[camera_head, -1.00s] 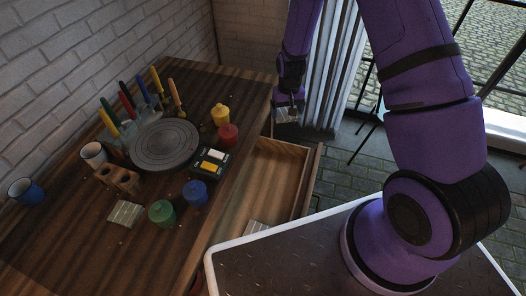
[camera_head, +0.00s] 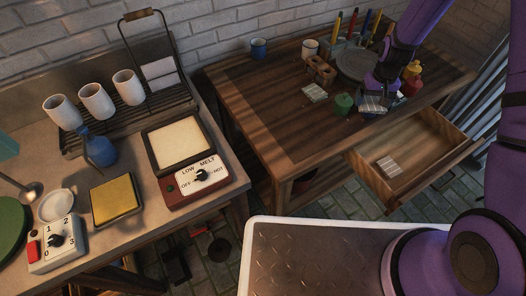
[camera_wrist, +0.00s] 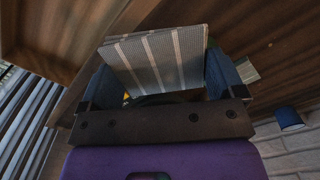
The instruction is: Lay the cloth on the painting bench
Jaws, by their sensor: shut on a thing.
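My gripper (camera_head: 377,88) is shut on a folded grey striped cloth (camera_wrist: 160,58) and holds it over the right front part of the wooden painting bench (camera_head: 262,112). In the wrist view the cloth spans between the two blue finger pads of my gripper (camera_wrist: 160,82). The held cloth (camera_head: 373,104) also shows in the head view, close to the paint pots; I cannot tell its exact height above the bench. A similar cloth (camera_head: 314,92) lies flat on the bench, left of the green pot. Another cloth (camera_head: 388,166) lies in the open drawer.
The drawer (camera_head: 425,160) stands open in front. A side counter (camera_head: 150,219) with a hot plate stands left.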

